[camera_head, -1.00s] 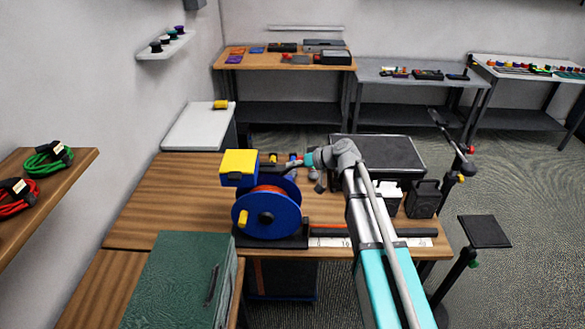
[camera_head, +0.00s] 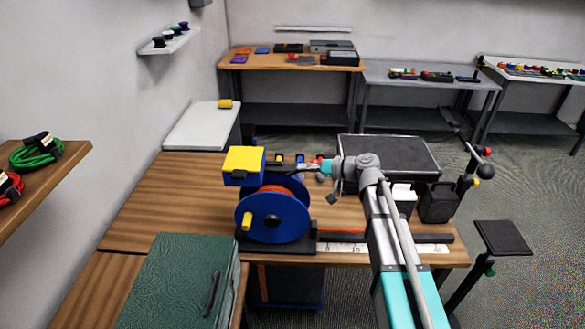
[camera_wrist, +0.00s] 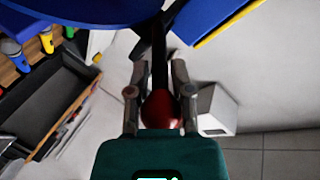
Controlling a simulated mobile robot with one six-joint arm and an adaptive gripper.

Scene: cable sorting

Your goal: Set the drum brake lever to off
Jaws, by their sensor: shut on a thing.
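The cable drum (camera_head: 280,218) has blue flanges and an orange-red core and stands on the wooden bench. A yellow and blue box (camera_head: 243,160) sits above it. In the wrist view, a black lever (camera_wrist: 158,55) with a red ball knob (camera_wrist: 161,110) runs from near the blue drum flange (camera_wrist: 85,12). My gripper (camera_wrist: 159,85) has a finger on each side of the knob and is shut on it. In the head view, my gripper (camera_head: 306,168) is behind the drum's upper right; the lever is not clear there. Off markings are not readable.
A dark flat case (camera_head: 390,155) lies behind my arm. A green cabinet (camera_head: 175,280) stands at the front left. The bench top (camera_head: 150,200) left of the drum is clear.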

